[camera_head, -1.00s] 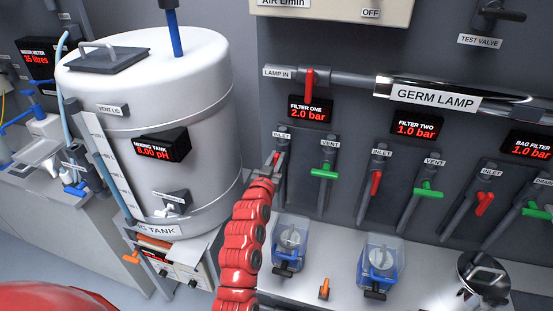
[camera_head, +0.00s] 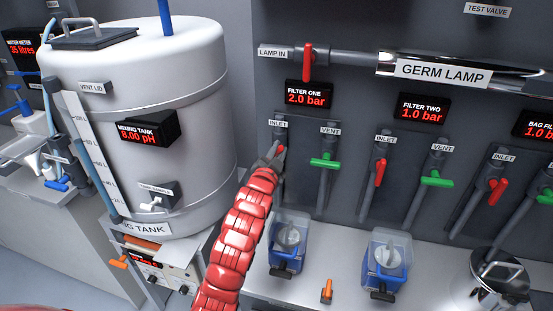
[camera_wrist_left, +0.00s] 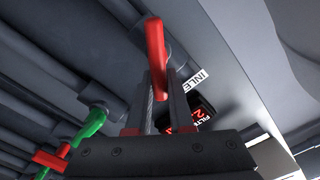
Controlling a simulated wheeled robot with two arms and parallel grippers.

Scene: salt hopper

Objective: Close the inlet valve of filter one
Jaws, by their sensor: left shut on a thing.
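The inlet valve of filter one has a red handle (camera_head: 282,148) on a grey vertical pipe, under an INLET label (camera_head: 280,124). My left gripper (camera_head: 276,155) is at this handle and hides most of it in the head view. In the left wrist view the red handle (camera_wrist_left: 156,42) stands between the two fingers of my left gripper (camera_wrist_left: 164,85), which is shut on it. The filter one display (camera_head: 308,94) reads 2.0 bar. My right gripper is not in view.
The green vent handle (camera_head: 324,163) of filter one lies crosswise just to the right. Filter two's red inlet handle (camera_head: 380,173) is further right. The white mixing tank (camera_head: 195,110) stands close on the left. A blue-based clear container (camera_head: 288,245) stands on the counter below.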

